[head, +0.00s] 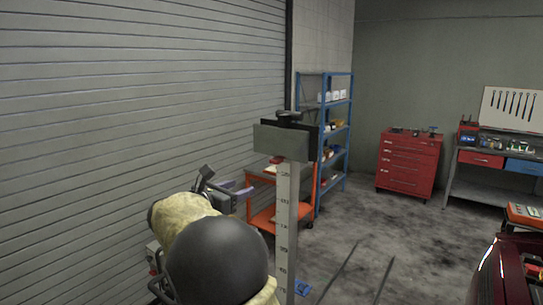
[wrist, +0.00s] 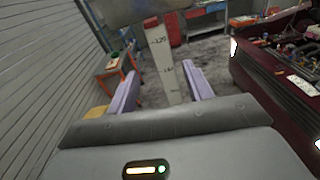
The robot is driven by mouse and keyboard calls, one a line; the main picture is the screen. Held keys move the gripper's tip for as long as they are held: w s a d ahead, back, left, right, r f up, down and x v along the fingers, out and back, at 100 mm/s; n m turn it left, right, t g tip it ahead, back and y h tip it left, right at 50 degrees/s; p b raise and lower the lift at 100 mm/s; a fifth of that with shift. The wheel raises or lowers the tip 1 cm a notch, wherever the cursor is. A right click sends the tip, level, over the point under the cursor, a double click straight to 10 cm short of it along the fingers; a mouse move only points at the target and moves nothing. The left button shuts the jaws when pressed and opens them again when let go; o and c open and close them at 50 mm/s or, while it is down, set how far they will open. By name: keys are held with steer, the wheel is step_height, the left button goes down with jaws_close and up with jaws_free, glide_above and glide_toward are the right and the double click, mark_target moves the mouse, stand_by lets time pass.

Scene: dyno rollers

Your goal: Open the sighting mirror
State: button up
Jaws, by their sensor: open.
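A grey scale post (head: 287,210) with number marks carries a dark box-shaped head (head: 281,139). A small black part (head: 288,116) sits on top of the head. It may be the sighting mirror, but I cannot tell its state. In the wrist view the post (wrist: 165,62) stands beyond and between my fingers, and the underside of the head (wrist: 135,8) shows at the top edge. My gripper (head: 240,190) is left of the post and lower than the head. In the wrist view my gripper (wrist: 160,72) is open, its purple fingers apart and empty.
A roller shutter (head: 130,120) runs close along the left. An orange cart (head: 268,216) and blue shelf (head: 335,130) stand behind the post. A red cabinet (head: 408,165) and workbench (head: 500,165) are farther back.

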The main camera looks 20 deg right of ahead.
mark_target(273, 162)
steer(key=shift+w+a+r+n+h, duration=0.1)
steer(key=shift+w+r+n+h, duration=0.1)
steer(key=shift+r, duration=0.4)
steer(key=shift+w+a+r+n+h, duration=0.1)
steer(key=shift+w+r, duration=0.05)
steer(key=shift+r, duration=0.45)
steer(key=shift+t, duration=0.3)
steer(key=p+x, duration=0.7)
steer(key=x, duration=1)
steer(key=shift+f+p, duration=0.1)
steer(key=shift+p, duration=0.3)
jaws_close()
